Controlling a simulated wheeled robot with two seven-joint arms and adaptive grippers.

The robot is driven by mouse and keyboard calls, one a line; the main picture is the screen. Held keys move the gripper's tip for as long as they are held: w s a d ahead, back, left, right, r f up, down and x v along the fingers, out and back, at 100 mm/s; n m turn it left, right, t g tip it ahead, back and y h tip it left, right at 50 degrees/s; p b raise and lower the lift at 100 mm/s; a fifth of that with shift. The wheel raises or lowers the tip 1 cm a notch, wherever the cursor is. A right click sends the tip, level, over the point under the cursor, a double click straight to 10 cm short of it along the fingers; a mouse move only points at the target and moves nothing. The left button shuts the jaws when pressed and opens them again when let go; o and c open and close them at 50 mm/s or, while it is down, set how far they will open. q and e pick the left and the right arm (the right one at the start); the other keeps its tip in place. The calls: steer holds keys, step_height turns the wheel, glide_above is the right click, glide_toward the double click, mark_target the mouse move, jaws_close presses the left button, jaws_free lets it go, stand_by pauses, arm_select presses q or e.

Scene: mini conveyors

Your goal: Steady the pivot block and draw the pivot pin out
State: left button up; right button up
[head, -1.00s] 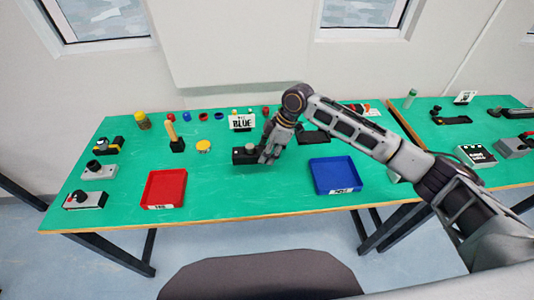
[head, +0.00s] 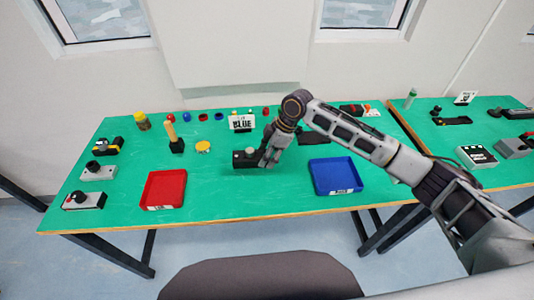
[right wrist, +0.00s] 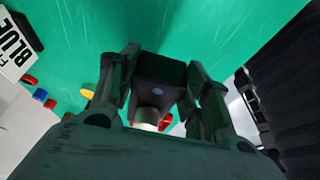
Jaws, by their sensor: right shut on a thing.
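A dark block (head: 243,161) with a grey round knob (head: 249,150) on top stands on the green table, left of the blue tray. It appears to be the pivot block, and the knob may be the pin's head. The fingers hide part of the block. My left gripper is not in view.
A red tray (head: 147,191) lies front left and a blue tray (head: 317,176) front right. A black stand with a wooden handle (head: 171,131) and a yellow disc (head: 203,147) are to the left. A BLUE sign (head: 241,122) stands behind. Table between the trays is clear.

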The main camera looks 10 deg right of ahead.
steer(key=b, duration=0.2)
glide_above(264, 176)
steer(key=d, duration=0.1)
steer(key=shift+w+d+f, duration=0.1)
steer(key=shift+f, duration=3.35)
steer(key=shift+f, duration=0.5)
steer(key=shift+f, duration=0.3)
stand_by(0.6)
